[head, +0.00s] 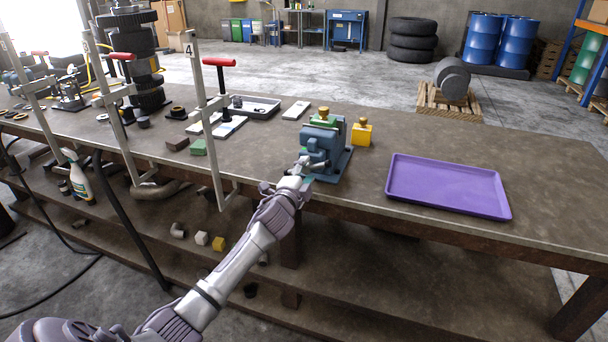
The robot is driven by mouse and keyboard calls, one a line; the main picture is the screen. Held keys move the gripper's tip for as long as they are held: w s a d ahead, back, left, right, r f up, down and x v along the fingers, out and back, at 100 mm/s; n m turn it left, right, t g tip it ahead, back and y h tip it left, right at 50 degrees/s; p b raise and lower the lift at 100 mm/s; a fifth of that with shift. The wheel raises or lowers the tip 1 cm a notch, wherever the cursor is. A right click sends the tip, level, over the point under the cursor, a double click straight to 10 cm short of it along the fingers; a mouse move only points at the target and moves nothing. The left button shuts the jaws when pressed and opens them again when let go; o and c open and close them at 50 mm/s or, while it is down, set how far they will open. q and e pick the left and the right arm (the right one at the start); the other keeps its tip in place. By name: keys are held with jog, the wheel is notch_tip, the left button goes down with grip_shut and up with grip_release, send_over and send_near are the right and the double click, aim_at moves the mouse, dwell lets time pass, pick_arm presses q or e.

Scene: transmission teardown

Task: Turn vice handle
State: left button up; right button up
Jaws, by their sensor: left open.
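A blue-grey bench vice (323,147) stands at the front edge of the brown workbench (350,205). My left arm reaches up from the lower left, and my left gripper (301,172) is at the front of the vice, where its handle sits. The gripper is open. The handle is mostly hidden by the gripper, and I cannot tell whether the fingers touch it. My right gripper is not in view.
A purple tray (448,187) lies to the right of the vice. Red-handled clamps (209,120) stand along the bench edge at left. A spray bottle (79,181) is on the lower shelf.

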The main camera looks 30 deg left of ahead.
pick_arm(q)
jog(key=v, duration=1.2)
jog(key=shift+f, duration=0.1)
jog(key=s+f+n+g, duration=0.2)
jog(key=f+g, duration=0.1)
jog(key=f, duration=0.8)
jog(key=s+f+n+g, duration=0.1)
jog(key=s+f+g, duration=0.1)
jog(key=f, duration=1)
jog(key=s+d+f+n+g+h, duration=0.1)
jog(key=s+d+f+g, duration=0.1)
jog(key=s+f, duration=0.45)
jog(key=s+d+f+n+g+h, duration=0.1)
jog(key=s+d+f+g, duration=0.15)
jog(key=f, duration=0.75)
jog(key=s+d+f+n+g, duration=0.1)
jog(key=s+d+f, duration=0.3)
jog(key=s, duration=0.8)
jog(key=s+d+f+n+g+h, duration=0.1)
jog(key=s+d+f+n+g, duration=0.1)
jog(key=s+f, duration=0.7)
jog(key=s+d+f+n+g+h, duration=0.1)
jog(key=s+d+f+g, duration=0.3)
jog(key=s, duration=1.1)
notch_tip(320, 180, down, 4)
jog(key=shift+d+r+n, duration=0.25)
jog(key=shift+d+n, duration=0.35)
jog(key=shift+d, duration=0.25)
